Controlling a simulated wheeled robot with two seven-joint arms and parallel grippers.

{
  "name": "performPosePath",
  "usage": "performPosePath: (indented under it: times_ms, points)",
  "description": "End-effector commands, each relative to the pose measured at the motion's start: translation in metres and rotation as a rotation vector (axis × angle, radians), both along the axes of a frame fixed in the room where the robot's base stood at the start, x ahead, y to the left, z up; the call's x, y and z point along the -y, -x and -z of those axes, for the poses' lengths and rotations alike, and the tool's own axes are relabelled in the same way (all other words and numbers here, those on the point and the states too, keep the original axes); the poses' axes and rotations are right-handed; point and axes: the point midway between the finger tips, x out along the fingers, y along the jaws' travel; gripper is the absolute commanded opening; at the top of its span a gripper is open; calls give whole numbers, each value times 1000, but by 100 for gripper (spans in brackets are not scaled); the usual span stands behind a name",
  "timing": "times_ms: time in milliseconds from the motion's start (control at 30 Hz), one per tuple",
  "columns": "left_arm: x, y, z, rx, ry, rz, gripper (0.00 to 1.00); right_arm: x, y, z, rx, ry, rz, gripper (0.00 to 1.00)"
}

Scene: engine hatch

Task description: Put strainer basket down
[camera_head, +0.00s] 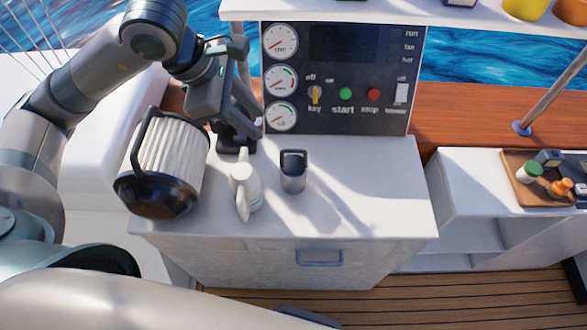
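A small grey cup-shaped basket with a dark looped handle (293,178) stands upright on the white counter (370,195); it looks like the strainer basket. My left gripper (240,138) points down over the back of the counter, left of the basket and apart from it. A dark piece shows at its fingertips; I cannot tell whether it is part of the gripper or a separate thing. The finger gap is not clear. My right gripper is out of view.
A large white pleated filter with black ends (168,155) stands tilted at the counter's left edge. A white fitting (243,187) lies between it and the basket. A gauge panel (335,75) rises behind. The counter's right half is clear.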

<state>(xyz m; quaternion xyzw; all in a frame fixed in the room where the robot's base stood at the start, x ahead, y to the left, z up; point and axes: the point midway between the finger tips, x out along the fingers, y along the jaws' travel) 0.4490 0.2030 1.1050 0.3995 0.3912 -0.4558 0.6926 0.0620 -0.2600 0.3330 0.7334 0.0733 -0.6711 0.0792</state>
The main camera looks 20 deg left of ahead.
Motion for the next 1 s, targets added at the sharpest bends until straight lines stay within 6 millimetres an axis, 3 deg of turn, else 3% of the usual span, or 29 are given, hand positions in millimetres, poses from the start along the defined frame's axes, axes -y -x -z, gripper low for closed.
performPosePath:
  times_ms: [267, 800, 1000]
  points:
    - [5, -3, 10, -4, 2, 1, 30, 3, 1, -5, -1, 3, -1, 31]
    - [33, -28, 90, -6, 0, 0, 30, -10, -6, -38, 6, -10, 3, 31]
    - [40, -34, 108, -1, 0, 0, 30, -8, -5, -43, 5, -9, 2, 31]
